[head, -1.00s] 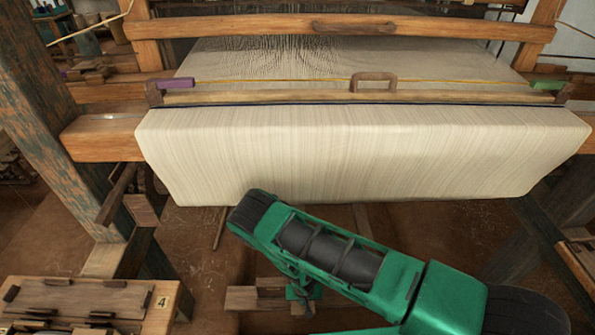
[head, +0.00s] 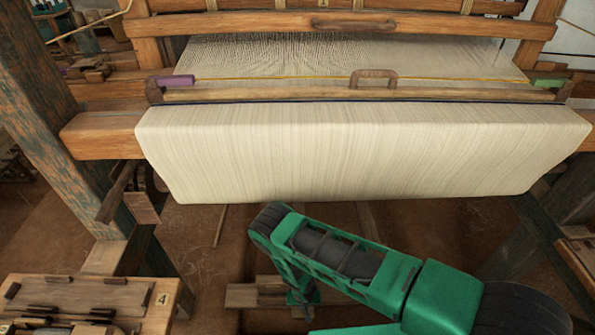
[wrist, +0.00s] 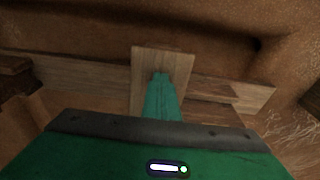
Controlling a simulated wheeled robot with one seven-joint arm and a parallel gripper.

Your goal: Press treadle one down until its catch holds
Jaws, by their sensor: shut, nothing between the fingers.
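My gripper (head: 303,303) is shut and empty, low in the dim space under the cloth. In the wrist view its green fingers (wrist: 160,90) point at a pale wooden pad (wrist: 163,58). The fingertips overlap the pad in that view; I cannot tell whether they touch it. Longer wooden boards (wrist: 80,76) run crosswise behind and beside the pad. In the head view low wooden pieces (head: 241,295) show beside my gripper, partly hidden by my arm. No number on the pad can be read, so I cannot tell which treadle it is. No catch can be made out.
The loom's wide pale cloth (head: 350,155) hangs over the front beam (head: 98,137), above my gripper. A thick post (head: 45,110) stands at left. A wooden bench (head: 85,295) marked 4 is at lower left. Brown floor shows left of my gripper.

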